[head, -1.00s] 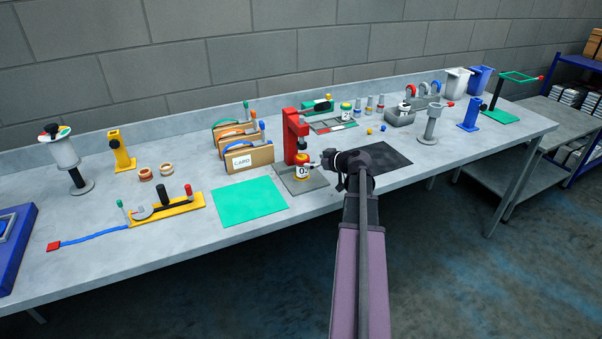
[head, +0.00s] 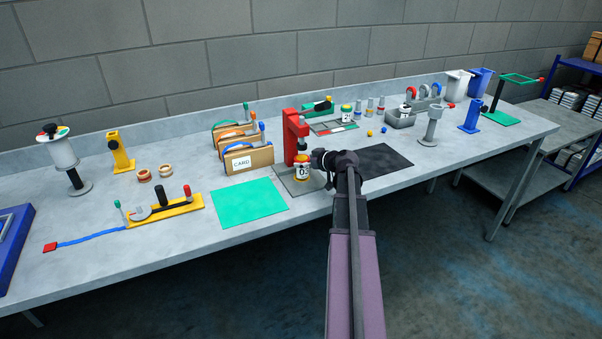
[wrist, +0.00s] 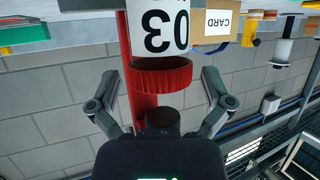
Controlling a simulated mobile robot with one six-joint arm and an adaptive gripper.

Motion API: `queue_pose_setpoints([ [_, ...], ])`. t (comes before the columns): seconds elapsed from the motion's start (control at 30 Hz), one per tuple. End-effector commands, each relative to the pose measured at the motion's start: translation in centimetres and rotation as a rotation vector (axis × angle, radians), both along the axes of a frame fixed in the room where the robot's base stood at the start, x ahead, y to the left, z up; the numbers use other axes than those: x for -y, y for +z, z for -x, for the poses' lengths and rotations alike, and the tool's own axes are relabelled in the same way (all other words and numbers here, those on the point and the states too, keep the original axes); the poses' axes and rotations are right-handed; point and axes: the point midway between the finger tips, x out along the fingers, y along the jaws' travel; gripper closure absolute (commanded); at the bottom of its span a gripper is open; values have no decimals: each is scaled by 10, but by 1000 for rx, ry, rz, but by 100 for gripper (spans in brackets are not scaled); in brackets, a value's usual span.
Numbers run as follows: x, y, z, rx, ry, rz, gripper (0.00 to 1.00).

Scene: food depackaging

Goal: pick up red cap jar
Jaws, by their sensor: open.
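The red cap jar, a white jar with a "03" label (head: 302,172), stands on a grey plate (head: 290,185) under a red press-like stand (head: 293,135). In the wrist view the jar (wrist: 160,28) appears upside down, with its ribbed red cap (wrist: 163,78) towards my gripper. My gripper (wrist: 160,85) is open, with one finger on each side of the cap and a visible gap on both sides. In the head view my gripper (head: 316,160) is at the jar's right, near cap height. Whether anything touches the jar is unclear.
A green mat (head: 250,203) lies left of the plate, and a black mat (head: 380,160) lies to the right. A brown box marked CARD (head: 247,160) stands behind left. A green-lidded jar (head: 346,113) stands farther back.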

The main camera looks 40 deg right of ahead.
Motion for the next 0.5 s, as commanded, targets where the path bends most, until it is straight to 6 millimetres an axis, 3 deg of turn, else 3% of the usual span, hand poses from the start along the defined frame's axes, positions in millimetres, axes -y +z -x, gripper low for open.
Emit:
queue_pose_setpoints([
  [0.17,-1,-6,-12,0,-1,-1,0],
  [0.5,-2,-5,-13,0,-1,0,0],
])
